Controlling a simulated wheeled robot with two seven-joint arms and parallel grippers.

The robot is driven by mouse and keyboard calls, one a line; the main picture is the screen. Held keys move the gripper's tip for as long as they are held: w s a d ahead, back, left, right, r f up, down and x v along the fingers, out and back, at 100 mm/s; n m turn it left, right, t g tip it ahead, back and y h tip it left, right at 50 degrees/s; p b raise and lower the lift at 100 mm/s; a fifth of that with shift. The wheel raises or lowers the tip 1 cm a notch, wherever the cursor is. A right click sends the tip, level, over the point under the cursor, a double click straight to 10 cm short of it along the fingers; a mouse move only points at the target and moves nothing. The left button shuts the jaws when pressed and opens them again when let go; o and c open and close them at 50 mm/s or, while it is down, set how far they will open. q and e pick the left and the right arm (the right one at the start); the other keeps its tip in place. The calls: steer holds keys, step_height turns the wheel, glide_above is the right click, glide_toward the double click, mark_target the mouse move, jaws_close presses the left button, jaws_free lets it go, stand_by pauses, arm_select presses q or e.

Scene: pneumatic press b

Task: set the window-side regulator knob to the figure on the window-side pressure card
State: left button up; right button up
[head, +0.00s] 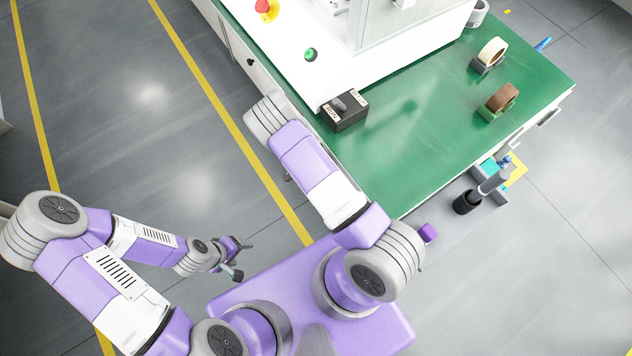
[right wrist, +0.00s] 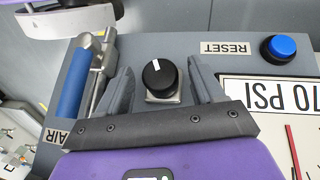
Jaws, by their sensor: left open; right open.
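In the right wrist view, a round black knob (right wrist: 160,75) with a white pointer mark sits on a grey panel. The mark points toward the top of the picture. My right gripper (right wrist: 161,72) is open, with one finger on each side of the knob and visible gaps between. A white card (right wrist: 268,95) reading "70 PSI" lies right of it, partly cut off by the picture edge. In the head view, my left gripper (head: 238,260) is open and empty above the floor, away from the bench. My right gripper cannot be made out there.
Beside the knob are a blue-handled valve (right wrist: 73,84), a blue button (right wrist: 279,47) by a RESET label, and a red needle (right wrist: 293,150).

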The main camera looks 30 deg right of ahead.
steer(key=c, duration=1.1)
steer(key=shift+o, duration=0.2)
steer(key=shift+w+a+n+g, duration=0.1)
steer(key=shift+a+n+g, duration=0.05)
steer(key=shift+n+g, duration=0.2)
steer(key=shift+f+n+g, duration=0.1)
steer(key=shift+n+g, duration=0.15)
steer(key=shift+w+f+n+g+h+b, duration=0.2)
steer(key=shift+n+g+h+b, duration=0.15)
steer(key=shift+g+b, duration=0.4)
steer(key=shift+s+r+n+g+b, duration=0.15)
steer(key=shift+n+g+b, duration=0.2)
steer(key=shift+b, duration=0.2)
steer(key=o, duration=1.1)
steer(key=shift+r, duration=0.1)
steer(key=shift+c, duration=0.2)
